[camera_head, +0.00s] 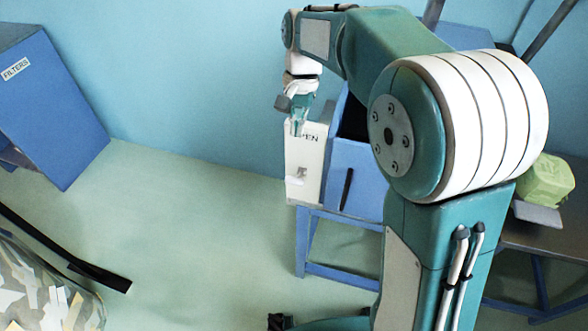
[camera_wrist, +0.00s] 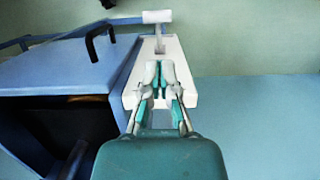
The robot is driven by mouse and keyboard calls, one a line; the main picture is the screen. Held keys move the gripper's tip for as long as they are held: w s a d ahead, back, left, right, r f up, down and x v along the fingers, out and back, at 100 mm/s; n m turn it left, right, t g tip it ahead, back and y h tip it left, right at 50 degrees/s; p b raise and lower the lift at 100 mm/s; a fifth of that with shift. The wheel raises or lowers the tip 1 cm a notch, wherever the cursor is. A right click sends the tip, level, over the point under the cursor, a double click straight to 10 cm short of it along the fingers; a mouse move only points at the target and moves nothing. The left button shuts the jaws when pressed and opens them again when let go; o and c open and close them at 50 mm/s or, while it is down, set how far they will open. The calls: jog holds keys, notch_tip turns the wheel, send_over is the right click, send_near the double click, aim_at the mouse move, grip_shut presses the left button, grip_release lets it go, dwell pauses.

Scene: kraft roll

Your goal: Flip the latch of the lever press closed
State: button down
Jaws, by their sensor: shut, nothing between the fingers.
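The lever press is a blue box (camera_head: 352,182) on a blue stand, with a white panel (camera_head: 303,155) on its left side. The panel has lettering that reads "PEN", its start hidden behind my gripper. A small lever with a white crossbar handle (camera_head: 296,181) sticks out low on the panel. In the wrist view the lever's handle (camera_wrist: 157,16) stands beyond the far end of the white panel (camera_wrist: 181,52). My gripper (camera_head: 297,130) points down at the top of the panel, shut and empty. In the wrist view its fingertips (camera_wrist: 160,66) lie over the panel, apart from the handle.
A blue cabinet (camera_head: 45,110) labelled "FILTERS" stands at the left. A green lumpy object (camera_head: 546,183) sits on a dark table at the right.

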aim_at(296, 178)
jog(key=x, duration=1)
jog(key=shift+s+d+f, duration=0.1)
jog(key=shift+d+f, duration=0.15)
jog(key=shift+d, duration=0.15)
jog(key=shift+s+a+f, duration=0.1)
jog(key=shift+a+f, duration=0.35)
jog(key=shift+f, duration=0.2)
jog(key=shift+d, duration=0.15)
jog(key=shift+d, duration=0.15)
